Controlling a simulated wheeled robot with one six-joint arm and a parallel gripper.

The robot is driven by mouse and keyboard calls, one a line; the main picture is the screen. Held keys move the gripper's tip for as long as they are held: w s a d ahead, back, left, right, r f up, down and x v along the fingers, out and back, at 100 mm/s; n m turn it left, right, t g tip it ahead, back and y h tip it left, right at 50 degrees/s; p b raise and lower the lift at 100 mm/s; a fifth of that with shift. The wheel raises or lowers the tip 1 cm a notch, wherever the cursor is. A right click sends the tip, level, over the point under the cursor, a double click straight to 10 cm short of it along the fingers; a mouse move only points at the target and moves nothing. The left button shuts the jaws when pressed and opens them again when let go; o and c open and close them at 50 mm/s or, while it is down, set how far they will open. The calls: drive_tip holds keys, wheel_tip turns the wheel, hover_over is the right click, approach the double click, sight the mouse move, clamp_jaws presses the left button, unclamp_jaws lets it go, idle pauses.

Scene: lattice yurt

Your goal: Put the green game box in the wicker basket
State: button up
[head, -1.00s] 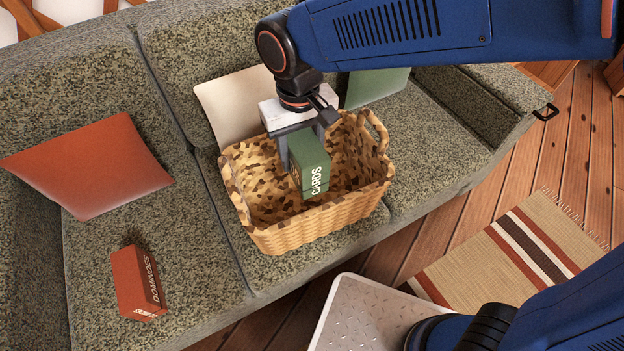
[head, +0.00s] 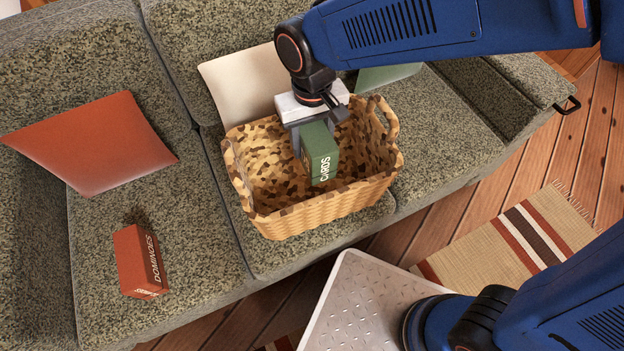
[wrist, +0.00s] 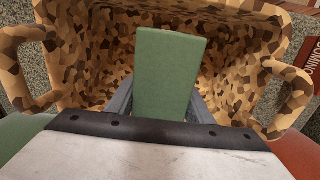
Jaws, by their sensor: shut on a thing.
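The green game box (head: 320,160), marked "CARDS", is held upright between the fingers of my gripper (head: 318,140). It also shows in the wrist view (wrist: 168,75), between the two grey fingers. The wicker basket (head: 320,212) is brown and tan with a looped handle at each end and sits on the sofa seat. The box hangs within the basket's opening, with its lower end below the rim. I cannot tell whether it touches the basket floor. In the wrist view the basket's walls (wrist: 85,60) surround the box, and no other thing shows inside.
A red cushion (head: 95,142), a cream cushion (head: 243,85) and a green cushion (head: 385,77) rest against the back. A striped rug (head: 520,235) lies on the wooden floor.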

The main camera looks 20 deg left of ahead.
drive_tip(key=shift+f, duration=5.95)
drive_tip(key=shift+f, duration=0.1)
drive_tip(key=o, duration=1.3)
wheel_tip(320, 180, up, 12)
drive_tip(key=shift+r, duration=0.15)
drive_tip(key=shift+s, duration=0.15)
